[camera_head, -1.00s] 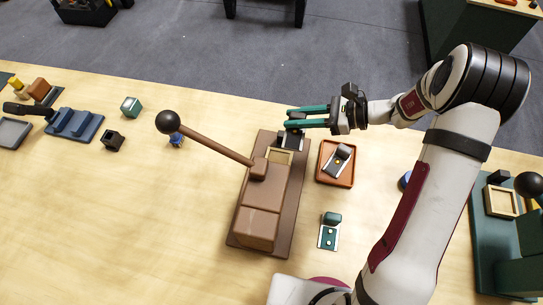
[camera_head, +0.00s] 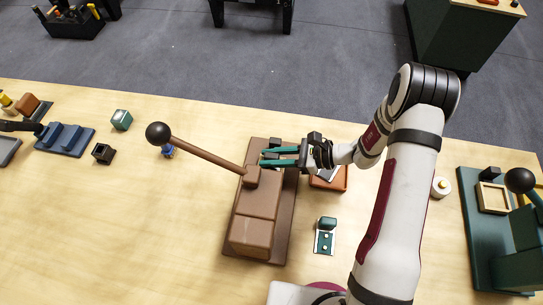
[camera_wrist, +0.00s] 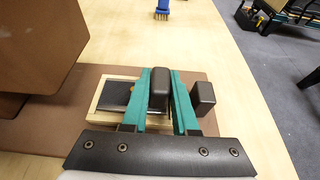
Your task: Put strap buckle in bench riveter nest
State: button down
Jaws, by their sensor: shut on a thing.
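The brown bench riveter (camera_head: 254,213) stands mid-table, its long lever with a black ball (camera_head: 158,134) reaching up to the left. My gripper (camera_head: 264,158) is over the far end of its base. In the wrist view its green fingers are shut on the raised dark block of the strap buckle (camera_wrist: 160,76). The buckle's flat dark plate (camera_wrist: 115,97) lies within the pale wooden frame of the nest (camera_wrist: 97,128). I cannot tell if it is fully seated. In the head view the fingers largely hide buckle and nest.
A dark post (camera_wrist: 203,97) stands close beside the right finger. An orange tray (camera_head: 330,184) with a dark-and-silver piece is partly behind my gripper. A green-and-silver piece (camera_head: 326,234) lies nearer. A green riveter (camera_head: 480,240) stands at the right. The table's left front is clear.

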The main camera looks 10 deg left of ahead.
jog(key=shift+f, duration=0.3)
jog(key=c, duration=0.7)
grip_release()
jog(key=shift+r, duration=0.1)
jog(key=shift+d+r, duration=0.2)
jog(key=shift+d, duration=0.1)
jog(key=v, duration=1.1)
jog(key=shift+d+r, duration=0.1)
jog(key=shift+r, duration=0.05)
jog(key=s+d+r+n+h, duration=0.1)
jog(key=s+r+n+h, duration=0.3)
jog(key=s, duration=0.3)
jog(key=s+r+n+h, duration=0.3)
jog(key=s+r+n, duration=0.1)
jog(key=s, duration=0.3)
jog(key=s+d+r+n+h, duration=0.1)
jog(key=s+r+n+h, duration=0.3)
jog(key=s, duration=0.4)
jog(key=shift+d+r+h, duration=0.15)
jog(key=shift+d+r, duration=0.05)
jog(key=shift+r, duration=0.25)
jog(key=shift+d+r+h, duration=0.15)
jog(key=shift+d+r, duration=0.05)
jog(key=shift+r, duration=0.2)
